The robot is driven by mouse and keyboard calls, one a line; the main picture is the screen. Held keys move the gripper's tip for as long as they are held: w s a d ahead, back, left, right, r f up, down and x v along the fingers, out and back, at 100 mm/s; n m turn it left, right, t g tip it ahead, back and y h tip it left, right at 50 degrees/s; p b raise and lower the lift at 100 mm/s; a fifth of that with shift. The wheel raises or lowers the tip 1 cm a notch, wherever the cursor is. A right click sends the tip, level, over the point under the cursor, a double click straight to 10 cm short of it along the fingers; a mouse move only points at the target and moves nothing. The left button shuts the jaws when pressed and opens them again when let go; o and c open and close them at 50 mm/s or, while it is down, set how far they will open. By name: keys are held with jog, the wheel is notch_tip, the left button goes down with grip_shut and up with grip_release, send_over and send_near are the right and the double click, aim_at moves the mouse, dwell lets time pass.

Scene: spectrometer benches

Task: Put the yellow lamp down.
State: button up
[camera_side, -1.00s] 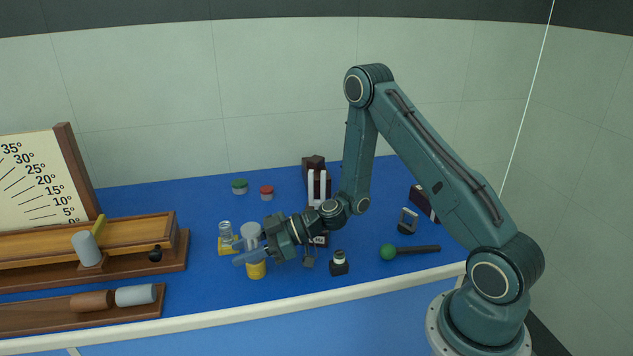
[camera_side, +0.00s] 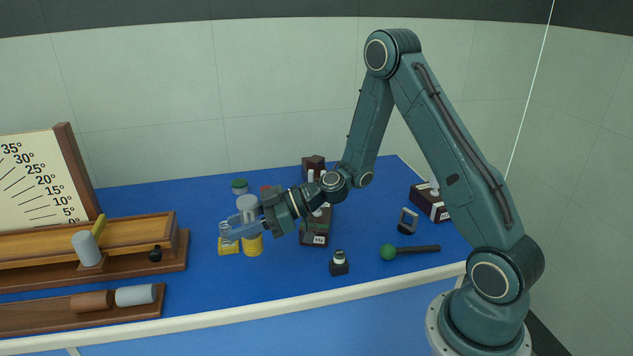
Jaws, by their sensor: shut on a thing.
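The yellow lamp has a yellow lower part (camera_side: 253,245) and a pale grey-white cylindrical top (camera_side: 247,204). It stands upright in my gripper (camera_side: 238,229), whose pale blue, see-through fingers are shut around its middle. The fingers cover that part of the lamp. I cannot tell whether its bottom touches the blue bench top (camera_side: 280,285) or hangs a little above it. A second yellow-based thing with a clear glass top (camera_side: 228,247) stands just left of it, partly behind the fingertips.
A green-lidded jar (camera_side: 240,186) is close behind the lamp. The dark box (camera_side: 316,240) and small bottle (camera_side: 339,264) are to the right. A wooden rail (camera_side: 120,240) and angle scale (camera_side: 40,180) stand left. Bench space in front of the lamp is clear.

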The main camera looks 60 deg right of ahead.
notch_tip(320, 180, up, 13)
jog(key=shift+r, duration=0.1)
dwell(0.5)
jog(key=shift+w+d, duration=0.1)
dwell(0.5)
jog(key=w+d+m+h, duration=0.1)
jog(key=w+d, duration=0.7)
jog(key=w, duration=0.2)
jog(key=w+d+m+t+h, duration=0.1)
jog(key=w+d, duration=0.6)
jog(key=w, duration=0.4)
jog(key=shift+d+r+t, duration=0.15)
jog(key=shift+d+t, duration=0.15)
jog(key=shift+d, duration=0.05)
jog(key=shift+w, duration=0.1)
notch_tip(320, 180, down, 16)
jog(key=shift+r, duration=0.15)
jog(key=shift+f, duration=2.15)
jog(key=shift+f, duration=0.15)
